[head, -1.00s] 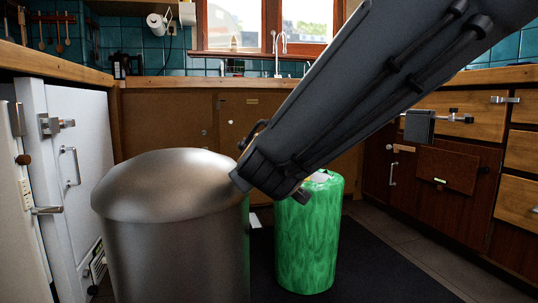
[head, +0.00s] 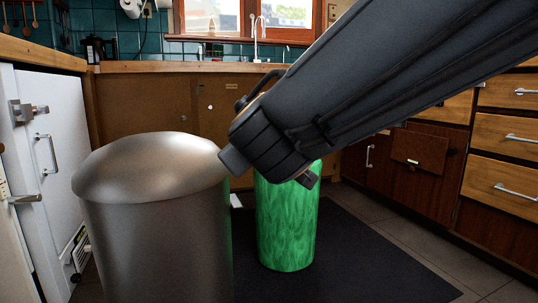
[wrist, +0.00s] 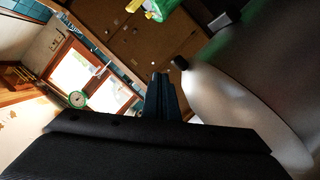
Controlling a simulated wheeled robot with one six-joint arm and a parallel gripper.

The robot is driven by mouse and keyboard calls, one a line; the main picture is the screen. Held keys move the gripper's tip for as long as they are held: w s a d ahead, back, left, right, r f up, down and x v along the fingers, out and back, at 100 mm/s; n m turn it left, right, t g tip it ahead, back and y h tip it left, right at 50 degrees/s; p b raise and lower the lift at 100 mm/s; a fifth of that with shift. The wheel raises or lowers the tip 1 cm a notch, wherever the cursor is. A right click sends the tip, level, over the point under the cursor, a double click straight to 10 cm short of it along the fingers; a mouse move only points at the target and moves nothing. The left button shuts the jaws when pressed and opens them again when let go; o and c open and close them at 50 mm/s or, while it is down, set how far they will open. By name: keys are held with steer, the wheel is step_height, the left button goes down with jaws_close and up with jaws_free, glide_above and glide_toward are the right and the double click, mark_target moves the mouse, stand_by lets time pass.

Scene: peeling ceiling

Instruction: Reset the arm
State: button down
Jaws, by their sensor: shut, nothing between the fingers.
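My arm crosses the head view from the upper right down to a dark joint near the middle, in front of the green bin. My gripper (wrist: 160,78) shows in the wrist view as narrow dark fingers close together, shut and empty. I cannot make it out in the head view. Its fingers point toward the brown cabinet fronts, with open air between.
A domed metal bin (head: 150,220) stands close at the left, near my arm's joint. A green cylindrical bin (head: 287,225) stands behind the joint on a dark mat (head: 365,265). A white fridge (head: 75,150) is at the left. Wooden drawers (head: 508,140) line the right.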

steer(key=s+d+f+m+g+h+p, duration=0.2)
steer(key=s+d+f+g+h+p, duration=0.1)
steer(key=s+d+f+g+p, duration=0.25)
steer(key=s+d+f+m+g+h+p, duration=0.2)
steer(key=s+d+p, duration=0.3)
steer(key=s+d, duration=0.25)
steer(key=s+a+g+y+p, duration=0.1)
steer(key=s+a+g+p, duration=0.25)
steer(key=s, duration=0.55)
steer(key=s+a+g+y+p, duration=0.2)
steer(key=s+g+p, duration=0.15)
steer(key=s, duration=0.65)
steer(key=d+r+m+p, duration=0.2)
steer(key=d+r+p, duration=0.5)
steer(key=p, duration=0.5)
steer(key=d+r+m+h+p, duration=0.1)
steer(key=d+r+m+p, duration=0.1)
steer(key=d+r+p, duration=0.5)
steer(key=d+r+m+h+p, duration=0.1)
steer(key=d+r+p, duration=0.6)
steer(key=r+p, duration=0.8)
steer(key=m+p, duration=0.1)
steer(key=p, duration=0.2)
steer(key=shift+m, duration=0.3)
steer(key=shift+a+f+g, duration=0.1)
steer(key=shift+g, duration=0.15)
